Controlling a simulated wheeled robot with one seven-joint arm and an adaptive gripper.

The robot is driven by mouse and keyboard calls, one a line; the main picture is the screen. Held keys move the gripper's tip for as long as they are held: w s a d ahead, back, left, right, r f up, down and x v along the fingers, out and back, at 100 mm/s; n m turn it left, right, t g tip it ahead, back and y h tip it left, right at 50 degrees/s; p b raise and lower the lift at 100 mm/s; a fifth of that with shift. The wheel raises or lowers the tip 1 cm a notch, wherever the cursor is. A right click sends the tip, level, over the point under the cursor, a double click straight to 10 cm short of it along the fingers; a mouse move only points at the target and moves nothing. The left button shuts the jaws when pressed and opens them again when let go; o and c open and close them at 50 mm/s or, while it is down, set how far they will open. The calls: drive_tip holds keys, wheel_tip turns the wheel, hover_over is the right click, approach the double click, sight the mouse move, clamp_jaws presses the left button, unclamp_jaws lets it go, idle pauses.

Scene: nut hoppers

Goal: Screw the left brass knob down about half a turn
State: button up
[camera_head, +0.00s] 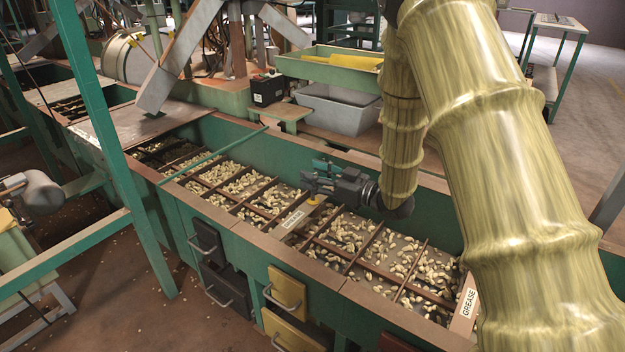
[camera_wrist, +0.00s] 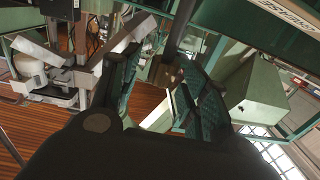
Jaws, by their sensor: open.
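My gripper (camera_head: 311,178) is over the middle of the nut hopper, its dark fingers pointing left and spread apart with nothing held. A small brass-yellow piece (camera_head: 314,201), which looks like the left brass knob, shows just below the gripper near a labelled divider (camera_head: 292,219). It looks apart from the fingers, but the gripper partly covers this spot. In the wrist view the two teal-padded fingers of my gripper (camera_wrist: 160,95) stand apart. A dark post with a brownish end (camera_wrist: 168,74) shows between them; I cannot tell whether this is the knob.
The long green hopper (camera_head: 390,319) has several compartments of nuts. A plate marked GREASE (camera_head: 467,303) stands at its right end. A green rod (camera_head: 213,155) crosses the left part. A black box (camera_head: 268,88) and a grey bin (camera_head: 340,108) are behind.

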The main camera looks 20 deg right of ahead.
drive_tip(key=shift+w+a, duration=0.3)
drive_tip(key=shift+w, duration=0.1)
clamp_jaws()
drive_tip(key=shift+r+p, duration=0.15)
drive_tip(key=shift+p, duration=0.2)
